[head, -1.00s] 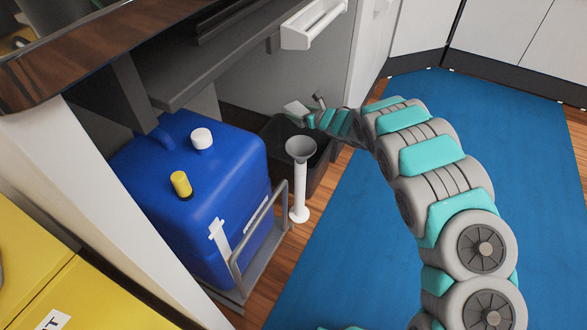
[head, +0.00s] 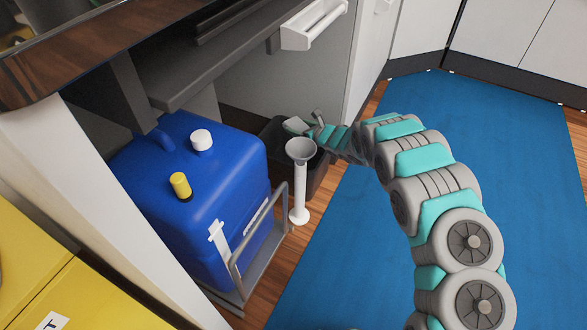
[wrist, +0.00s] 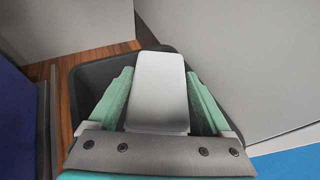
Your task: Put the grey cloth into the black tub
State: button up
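The black tub (head: 318,172) stands on the floor beside the blue container, partly hidden by my arm and the white funnel. In the wrist view the dark tub (wrist: 88,82) lies below and around my gripper. The grey cloth (wrist: 158,88) shows as a pale, smooth, rounded rectangle between the two green fingers. It also shows as a small pale patch in the head view (head: 295,125). My gripper (wrist: 157,85) is shut on the cloth, over the tub. The fingertips are small in the head view, and the exact height above the tub floor is unclear.
A blue container (head: 205,225) with white and yellow caps sits left of the tub in a grey frame. A white funnel (head: 300,185) stands upright just in front of the tub. A cabinet with a white handle (head: 313,25) is behind.

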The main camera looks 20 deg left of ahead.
jog(key=shift+o, duration=1.1)
jog(key=shift+d+r, duration=0.1)
jog(key=v, duration=0.7)
jog(key=shift+s+d, duration=0.2)
jog(key=shift+r, duration=0.1)
